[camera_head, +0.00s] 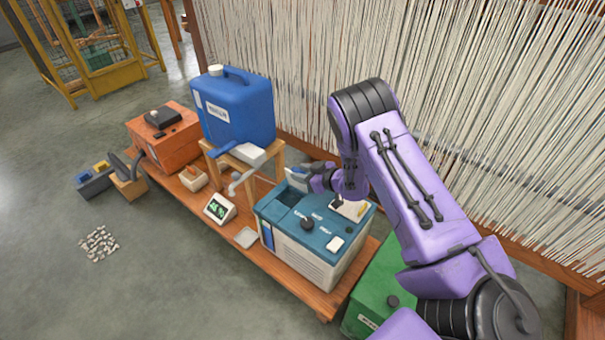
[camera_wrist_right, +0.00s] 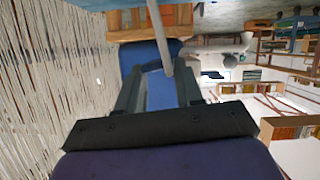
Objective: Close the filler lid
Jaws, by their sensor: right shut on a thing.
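The machine with a teal top and pale body (camera_head: 300,255) stands on the low wooden bench. Its dark filler opening (camera_head: 288,196) shows uncovered at the left end of the top. The filler lid (camera_head: 297,181), a small pale blue flap, stands raised at the back of that opening. My right gripper (camera_head: 314,180) is shut on the lid, reaching in from the right. In the right wrist view, the two dark fingers of the gripper (camera_wrist_right: 158,80) have the blue lid (camera_wrist_right: 160,92) between them. My left gripper is not in view.
A blue canister (camera_head: 236,110) stands on a wooden stand left of the machine, with a pale spout (camera_head: 240,182) near the opening. A small display (camera_head: 220,209) sits in front. A green box (camera_head: 375,300) is at right. Hanging white yarn (camera_head: 430,80) stands close behind.

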